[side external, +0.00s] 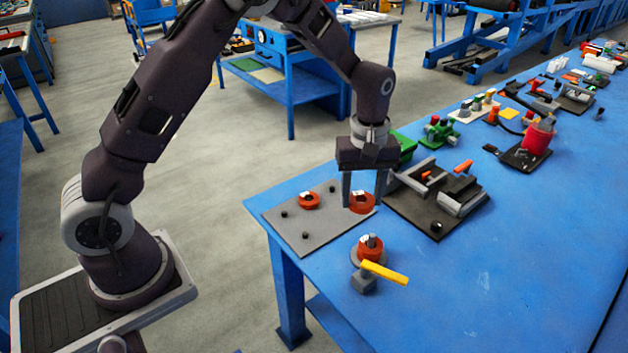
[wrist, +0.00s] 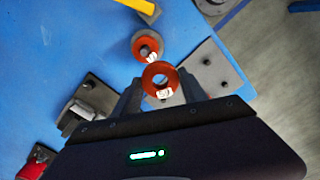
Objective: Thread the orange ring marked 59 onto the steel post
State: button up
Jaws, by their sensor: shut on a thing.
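My gripper (side external: 362,203) is shut on an orange ring (side external: 361,204) with a white label, at the right edge of the grey panel. In the wrist view the held ring (wrist: 158,76) sits flat between the fingers; its number is hard to read. The steel post (side external: 371,241) stands on the blue table, nearer the side camera than my gripper. Another orange ring is around it (side external: 364,252); the wrist view shows this post (wrist: 145,50) just beyond the held ring. A third orange ring (side external: 309,201) lies on the panel, apart from my gripper.
The grey panel (side external: 293,226) has several short black pegs. A yellow bar (side external: 385,272) on a grey block lies right beside the post. A black fixture with grey blocks (side external: 436,212) stands right of my gripper. The table is clear at the front right.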

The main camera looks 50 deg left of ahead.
aim_at(372, 236)
jog(key=d, duration=0.3)
jog(key=shift+w+d+r+m, duration=0.15)
jog(key=shift+d+r+m, duration=0.15)
jog(key=shift+d+m, duration=0.1)
jog(key=shift+d+f, duration=0.15)
jog(key=shift+d, duration=0.05)
jog(key=shift+f, duration=2.35)
jog(key=shift+f, duration=0.1)
jog(key=shift+f, duration=0.8)
jog(key=shift+f, duration=0.1)
jog(key=shift+f, duration=0.6)
jog(key=shift+f, duration=0.45)
